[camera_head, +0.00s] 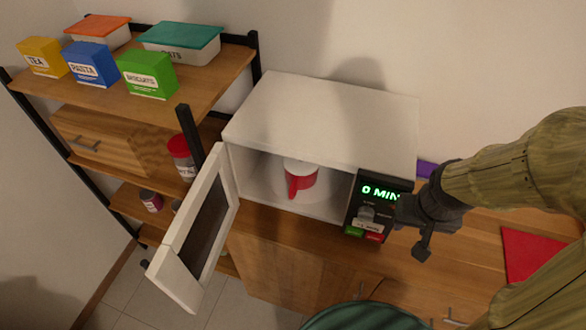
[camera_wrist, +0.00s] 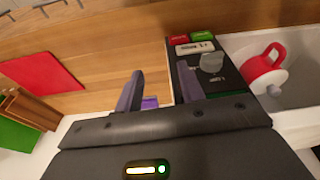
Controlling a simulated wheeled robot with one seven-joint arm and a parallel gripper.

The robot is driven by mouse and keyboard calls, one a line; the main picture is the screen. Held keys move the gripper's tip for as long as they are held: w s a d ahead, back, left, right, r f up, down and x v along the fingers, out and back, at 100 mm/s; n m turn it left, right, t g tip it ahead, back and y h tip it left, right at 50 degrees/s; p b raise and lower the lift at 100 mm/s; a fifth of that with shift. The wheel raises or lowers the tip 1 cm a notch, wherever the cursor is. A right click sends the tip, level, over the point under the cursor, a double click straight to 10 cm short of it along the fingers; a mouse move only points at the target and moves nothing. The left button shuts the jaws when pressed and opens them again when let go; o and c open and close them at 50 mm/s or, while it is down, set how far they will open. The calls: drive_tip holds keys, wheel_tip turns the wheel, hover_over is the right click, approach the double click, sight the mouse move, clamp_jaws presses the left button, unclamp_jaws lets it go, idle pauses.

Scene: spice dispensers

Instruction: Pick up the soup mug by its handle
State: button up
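The soup mug (camera_head: 301,177) is red with a pale top and stands upright inside the open microwave (camera_head: 320,115). Its red handle faces the open front. In the wrist view the mug (camera_wrist: 264,70) shows at the right, inside the microwave. My gripper (camera_head: 412,228) is outside the microwave, by the right edge of its control panel, apart from the mug. In the wrist view my gripper (camera_wrist: 160,90) has its two fingers spread apart with nothing between them.
The microwave door (camera_head: 200,230) stands open to the left. The control panel (camera_head: 372,210) reads "0 MIN". A shelf (camera_head: 200,88) with boxes and containers stands at the left. A red sheet (camera_head: 530,255) lies on the counter at the right. A green round thing (camera_head: 365,316) is at the front.

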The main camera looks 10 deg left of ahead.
drive_tip(key=s+a+f+n+h+b, duration=0.2)
drive_tip(key=a+f+n+h+b, duration=0.3)
drive_tip(key=a+f+n+h, duration=0.9)
drive_tip(key=s+a+n+t+y+b, duration=0.1)
drive_tip(key=a+n+t+y+b, duration=0.1)
drive_tip(key=a+n+t+y, duration=0.2)
drive_tip(key=s+a+f+n+t+y+b, duration=0.1)
drive_tip(key=a+n+t+y, duration=0.4)
drive_tip(key=a+n+t, duration=0.5)
drive_tip(key=a+n+b, duration=0.1)
drive_tip(key=a+n, duration=0.4)
drive_tip(key=shift+s+a+f+t, duration=0.2)
drive_tip(key=shift+s+a+t, duration=0.05)
drive_tip(key=shift+s+t, duration=0.15)
drive_tip(key=p, duration=0.2)
approach(290, 197)
drive_tip(key=x, duration=0.5)
drive_tip(key=shift+w, duration=0.1)
